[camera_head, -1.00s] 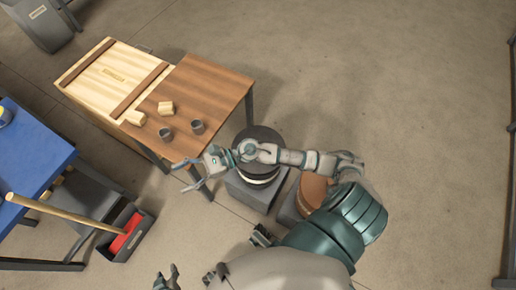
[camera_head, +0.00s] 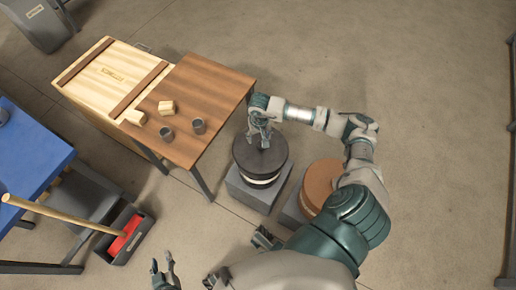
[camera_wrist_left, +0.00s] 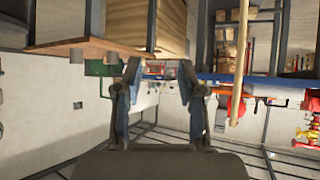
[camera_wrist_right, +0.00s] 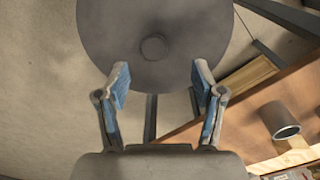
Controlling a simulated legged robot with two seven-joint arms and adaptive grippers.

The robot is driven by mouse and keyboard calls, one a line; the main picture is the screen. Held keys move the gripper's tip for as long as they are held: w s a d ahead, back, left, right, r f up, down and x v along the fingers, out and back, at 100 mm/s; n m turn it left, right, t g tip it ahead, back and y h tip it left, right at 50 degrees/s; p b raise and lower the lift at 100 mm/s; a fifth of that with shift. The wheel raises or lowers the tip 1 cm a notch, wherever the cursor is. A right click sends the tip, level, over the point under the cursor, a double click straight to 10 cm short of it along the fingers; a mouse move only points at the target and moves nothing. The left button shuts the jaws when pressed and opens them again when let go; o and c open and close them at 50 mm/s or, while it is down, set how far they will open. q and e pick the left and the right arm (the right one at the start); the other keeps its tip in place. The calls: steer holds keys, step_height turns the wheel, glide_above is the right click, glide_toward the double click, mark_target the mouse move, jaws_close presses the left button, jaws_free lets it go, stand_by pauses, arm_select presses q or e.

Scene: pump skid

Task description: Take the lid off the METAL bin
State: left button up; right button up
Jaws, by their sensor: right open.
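A round bin with a dark grey lid (camera_head: 270,158) stands on a grey block. Its lid, with a round knob in the middle, fills the top of the right wrist view (camera_wrist_right: 150,65). A second round bin with an orange-brown lid (camera_head: 320,180) stands beside it; no label can be read on either. My right gripper (camera_head: 262,138) is over the dark lid. In the right wrist view it is open and empty (camera_wrist_right: 160,78), with the knob between and beyond its fingertips. My left gripper (camera_head: 165,270) is open and empty, low at the front; its fingers also show apart in the left wrist view (camera_wrist_left: 159,68).
A brown table (camera_head: 210,85) with two grey cups, wooden blocks and a wooden crate (camera_head: 110,75) stands left of the bins. A blue table (camera_head: 30,155) and a dark tray (camera_head: 125,235) with a long-handled red tool are further left. Floor at right is clear.

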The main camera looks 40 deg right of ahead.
mark_target(260, 145)
steer(key=f, duration=0.1)
steer(key=d+f, duration=0.1)
steer(key=f, duration=0.1)
steer(key=shift+d+f, duration=0.15)
step_height(260, 145, down, 4)
steer(key=shift+s+r+b, duration=0.1)
steer(key=shift+b, duration=0.55)
steer(key=shift+a+f, duration=0.25)
steer(key=shift+f, duration=0.1)
steer(key=shift+a, duration=0.15)
steer(key=shift+d+f, duration=0.15)
steer(key=shift+d, duration=0.25)
steer(key=c, duration=1.1)
jaws_close()
arm_select(q)
steer(key=w+d+r+t, duration=0.1)
steer(key=r, duration=0.1)
steer(key=w+d+r+t, duration=0.1)
steer(key=w+t, duration=0.1)
steer(key=shift+w+d+r+h, duration=0.15)
steer(key=shift+r+h, duration=0.25)
arm_select(e)
steer(key=shift+a, duration=0.1)
